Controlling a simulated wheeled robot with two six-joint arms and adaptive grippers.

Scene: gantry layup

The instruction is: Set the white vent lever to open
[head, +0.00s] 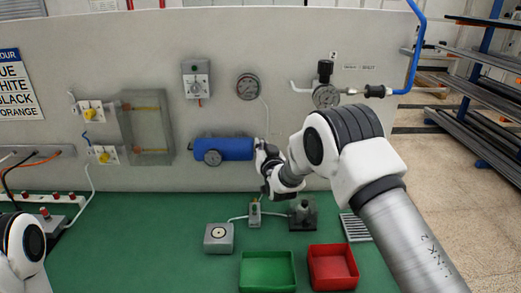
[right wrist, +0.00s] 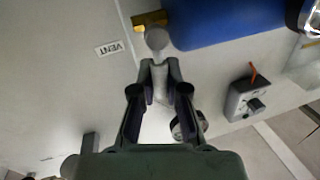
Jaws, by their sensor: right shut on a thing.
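The white vent lever (right wrist: 157,42) shows in the right wrist view as a pale stem with a round end, beside a brass fitting (right wrist: 150,19) and the VENT label (right wrist: 110,48). My right gripper (right wrist: 160,76) is shut on the lever's stem, one finger on each side. In the head view my right gripper (head: 262,160) is at the right end of the blue tank (head: 224,149) and hides most of the lever. The lever's exact setting cannot be told. My left gripper is not in view; only part of my left arm shows at the lower left.
A round gauge (head: 247,86) and a grey switch box (head: 196,79) are on the panel above the tank. Below, the green bench (head: 150,245) carries a grey button box (head: 219,238), a green bin (head: 266,284) and a red bin (head: 333,267). The bench's left middle is clear.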

